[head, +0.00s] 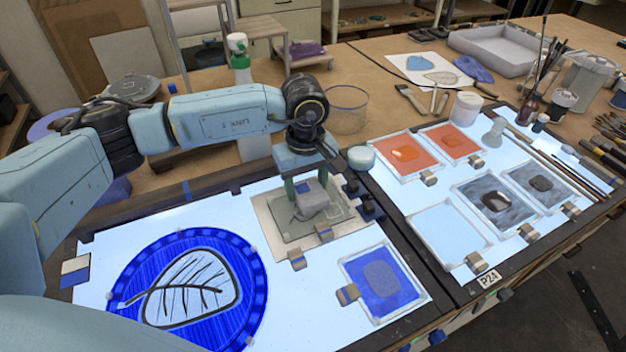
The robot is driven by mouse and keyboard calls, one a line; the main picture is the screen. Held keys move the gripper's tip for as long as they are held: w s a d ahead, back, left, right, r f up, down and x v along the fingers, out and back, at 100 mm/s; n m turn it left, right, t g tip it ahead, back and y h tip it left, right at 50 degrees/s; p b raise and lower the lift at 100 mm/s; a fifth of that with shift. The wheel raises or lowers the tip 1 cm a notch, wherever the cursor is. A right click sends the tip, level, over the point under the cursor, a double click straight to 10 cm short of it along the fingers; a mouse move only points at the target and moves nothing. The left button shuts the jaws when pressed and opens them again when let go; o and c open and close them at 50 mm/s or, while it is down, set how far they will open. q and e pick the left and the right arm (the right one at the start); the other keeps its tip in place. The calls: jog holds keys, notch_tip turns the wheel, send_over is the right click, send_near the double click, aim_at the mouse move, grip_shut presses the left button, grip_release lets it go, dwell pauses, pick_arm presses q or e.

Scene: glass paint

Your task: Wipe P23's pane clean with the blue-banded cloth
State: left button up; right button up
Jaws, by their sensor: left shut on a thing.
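My left gripper (310,190) reaches down from above and is shut on a pale grey cloth (314,209) with a blue patch on it. The cloth is bunched and seems to rest on a grey-green, smeared pane (283,226) in the upper right part of the left light table; I cannot tell how firmly it touches. The cloth and gripper hide the middle of this pane. Tabbed clips sit at the pane's front edge. No P23 label can be read; a label reading like PZ4 (489,281) is on the right table's front edge. My right gripper is not in view.
A blue pane (400,286) lies in front of the cloth, and a round blue leaf painting (187,292) to its left. Orange panes (408,154), dark grey panes (497,201) and a clear pane (447,234) lie on the right table. A small jar (361,158) stands behind.

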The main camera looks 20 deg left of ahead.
aim_at(294, 204)
pick_arm(q)
jog(key=shift+s+a, duration=1.1)
jog(key=shift+s, duration=0.2)
jog(key=shift+w+d+b, duration=0.55)
jog(key=shift+w+d, duration=0.3)
jog(key=shift+d, duration=0.3)
jog(key=shift+w+d+b, duration=0.5)
jog(key=shift+w+d, duration=0.35)
jog(key=shift+d, duration=0.25)
jog(key=shift+s+a, duration=0.9)
jog(key=shift+s, duration=0.05)
jog(key=shift+s+a+f, duration=0.15)
jog(key=shift+s+a, duration=0.75)
jog(key=shift+s, duration=0.2)
jog(key=shift+w+r+p, duration=0.1)
jog(key=shift+r+p, duration=1.25)
jog(key=shift+r, duration=1.25)
jog(key=shift+f, duration=0.1)
